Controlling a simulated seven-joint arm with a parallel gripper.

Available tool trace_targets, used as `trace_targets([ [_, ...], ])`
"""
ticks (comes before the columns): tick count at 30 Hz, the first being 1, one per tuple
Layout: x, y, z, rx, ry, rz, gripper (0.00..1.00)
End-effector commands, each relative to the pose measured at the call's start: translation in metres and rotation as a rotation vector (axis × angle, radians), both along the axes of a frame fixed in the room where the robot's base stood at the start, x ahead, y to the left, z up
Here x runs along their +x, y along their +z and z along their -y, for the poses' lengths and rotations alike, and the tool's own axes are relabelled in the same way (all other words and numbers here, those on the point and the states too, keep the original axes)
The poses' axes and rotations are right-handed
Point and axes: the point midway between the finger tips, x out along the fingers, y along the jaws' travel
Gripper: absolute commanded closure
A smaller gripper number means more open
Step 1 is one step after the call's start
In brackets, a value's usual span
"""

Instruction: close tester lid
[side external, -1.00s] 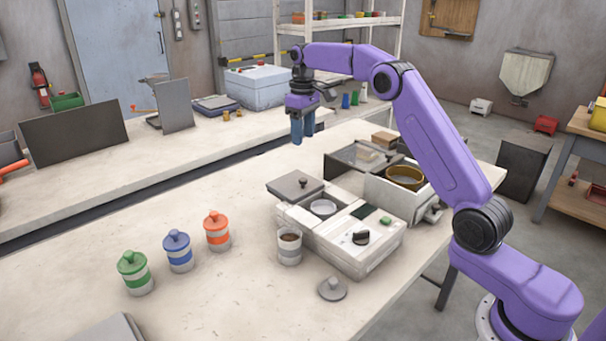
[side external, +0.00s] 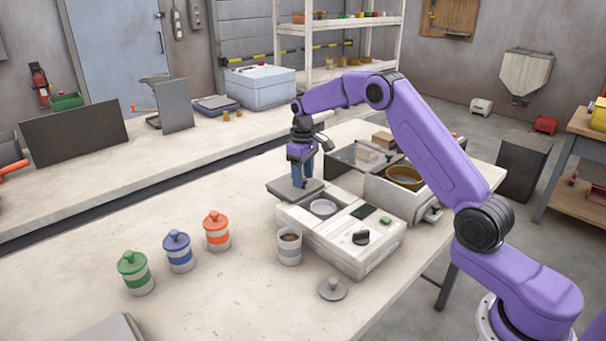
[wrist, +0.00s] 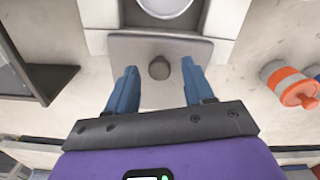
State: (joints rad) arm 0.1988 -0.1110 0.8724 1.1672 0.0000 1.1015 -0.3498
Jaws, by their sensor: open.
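The tester (side external: 345,238) is a pale box on the bench with a round well (side external: 322,208), a dark knob and a small green display. Its grey lid (side external: 283,192) stands open at the tester's back left, clear of the well. My gripper (side external: 301,180) points down over the lid. In the wrist view the lid (wrist: 190,50) lies beside the well (wrist: 165,5). Its round knob (wrist: 159,68) shows between my open blue fingers (wrist: 154,85), with a gap on each side. The fingers look apart from the knob; their height above the lid is unclear.
A grey-white cup (side external: 289,246) of dark pellets and a loose grey lid (side external: 332,288) stand near the tester. Green, blue and orange lidded jars (side external: 217,232) stand to the left.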

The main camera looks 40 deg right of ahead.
Motion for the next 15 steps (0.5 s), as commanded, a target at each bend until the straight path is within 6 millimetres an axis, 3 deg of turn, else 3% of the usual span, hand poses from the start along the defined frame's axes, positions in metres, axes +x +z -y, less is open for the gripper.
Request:
trace_targets([
  [5, -0.0001, 0.0001, 0.0001, 0.000, 0.000, 0.000, 0.48],
  [10, -0.0001, 0.0003, 0.0000, 0.000, 0.000, 0.000, 1.00],
  [15, -0.0005, 0.0005, 0.0000, 0.000, 0.000, 0.000, 1.00],
])
